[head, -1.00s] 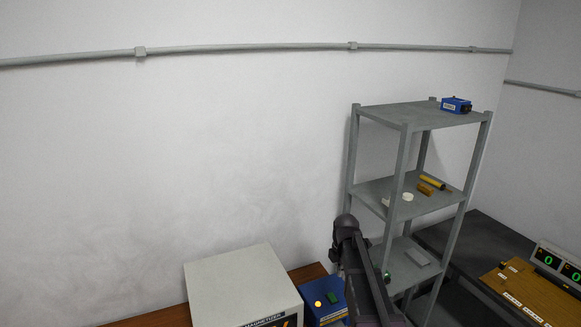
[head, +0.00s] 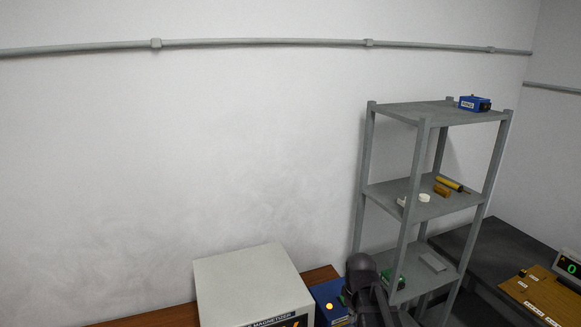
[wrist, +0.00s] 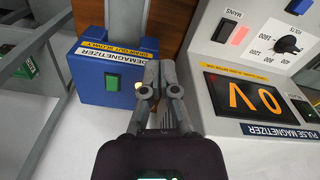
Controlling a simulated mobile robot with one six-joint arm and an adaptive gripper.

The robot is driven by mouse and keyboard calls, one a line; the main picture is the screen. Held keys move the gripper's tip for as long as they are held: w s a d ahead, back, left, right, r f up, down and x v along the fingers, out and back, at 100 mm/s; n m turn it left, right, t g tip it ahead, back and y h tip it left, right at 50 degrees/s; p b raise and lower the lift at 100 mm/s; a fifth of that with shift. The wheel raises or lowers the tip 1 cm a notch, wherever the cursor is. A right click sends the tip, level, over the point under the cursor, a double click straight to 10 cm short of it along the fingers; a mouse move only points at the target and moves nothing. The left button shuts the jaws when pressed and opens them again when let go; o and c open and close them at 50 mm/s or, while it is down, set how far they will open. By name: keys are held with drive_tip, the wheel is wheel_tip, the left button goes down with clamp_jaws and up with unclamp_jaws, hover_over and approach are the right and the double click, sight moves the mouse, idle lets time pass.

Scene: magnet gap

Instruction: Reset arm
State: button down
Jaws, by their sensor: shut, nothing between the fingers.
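My arm (head: 365,283) shows as a dark shape at the bottom of the head view, in front of the blue demagnetizer and the shelf's lower part. In the wrist view my gripper (wrist: 159,66) is shut and empty, its grey fingers together. The fingers appear between the blue demagnetizer (wrist: 88,88) on the left and the pulse magnetizer (wrist: 222,92) on the right. I cannot tell their height above the surface.
The cream magnetizer (head: 245,280) and blue demagnetizer (head: 325,295) stand on a brown bench (head: 160,316). A grey shelf (head: 420,195) holds a blue box (head: 474,103) and small parts. A wooden panel (head: 540,297) sits on the dark bench at right.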

drive_tip(key=s+f+m+b, duration=0.2)
drive_tip(key=s+m, duration=0.5)
drive_tip(key=shift+a+f+m, duration=0.25)
drive_tip(key=shift+a+m, duration=0.05)
drive_tip(key=shift+a, duration=0.05)
drive_tip(key=c, duration=0.6)
unclamp_jaws()
drive_tip(key=shift+a, duration=0.15)
